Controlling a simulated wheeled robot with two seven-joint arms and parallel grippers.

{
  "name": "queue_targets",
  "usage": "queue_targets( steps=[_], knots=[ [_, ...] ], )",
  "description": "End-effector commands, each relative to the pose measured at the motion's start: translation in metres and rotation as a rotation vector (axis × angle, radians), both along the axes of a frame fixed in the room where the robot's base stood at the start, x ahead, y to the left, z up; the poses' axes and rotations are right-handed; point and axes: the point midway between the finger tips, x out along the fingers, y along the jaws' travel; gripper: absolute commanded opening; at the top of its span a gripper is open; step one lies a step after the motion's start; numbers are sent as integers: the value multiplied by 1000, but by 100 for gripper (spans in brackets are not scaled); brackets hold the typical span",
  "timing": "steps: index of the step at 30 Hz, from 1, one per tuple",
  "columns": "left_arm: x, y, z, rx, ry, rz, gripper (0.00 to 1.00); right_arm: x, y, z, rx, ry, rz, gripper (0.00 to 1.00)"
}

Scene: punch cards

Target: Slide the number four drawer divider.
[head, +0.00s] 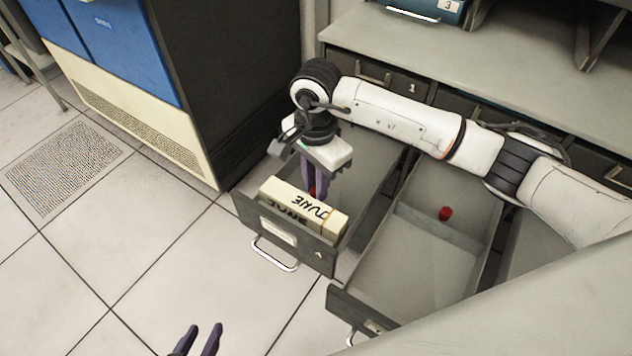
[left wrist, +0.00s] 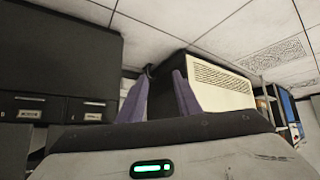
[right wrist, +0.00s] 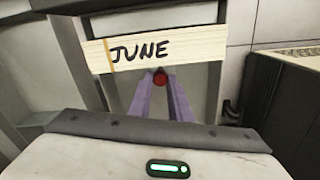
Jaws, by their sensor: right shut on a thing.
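Two drawers stand open side by side in the head view. The left drawer (head: 318,254) holds a block of cards marked JUNE (head: 303,211) at its front end; the block also shows in the right wrist view (right wrist: 170,47). My right gripper (head: 316,188) reaches down into this drawer, shut on a red knob (right wrist: 160,79) right beside the cards. The divider plate behind that knob is mostly hidden. The right drawer (head: 405,275) has a grey divider (head: 425,228) with its own red knob (head: 445,213). My left gripper (head: 205,335) is open and empty over the floor.
A grey counter (head: 480,60) with closed drawers below it stands at the back. A dark cabinet with blue and cream panels (head: 130,120) stands at the left, close to the left drawer. The tiled floor in front is clear.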

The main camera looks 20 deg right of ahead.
Motion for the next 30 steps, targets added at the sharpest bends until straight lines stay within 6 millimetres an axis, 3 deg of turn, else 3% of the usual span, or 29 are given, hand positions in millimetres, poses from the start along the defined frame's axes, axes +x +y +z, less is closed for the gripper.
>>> queue_targets(
  steps=[5,10,16,29,30],
  knots=[
    [0,0,-10,-3,-1,1,31,11,-14,-4,-4,-2,-5,0],
    [-4,-1,-33,-11,7,2,31,39,-50,-6,-5,-4,-8,0],
    [-7,0,-44,-12,10,-2,31,65,-83,-3,-3,-2,-5,0],
    [-4,1,-39,-13,-1,-3,31,71,-92,0,-2,-1,-1,0],
    [-4,1,-39,-12,-1,-3,31,71,-92,0,-2,-1,-1,24]
  ],
)
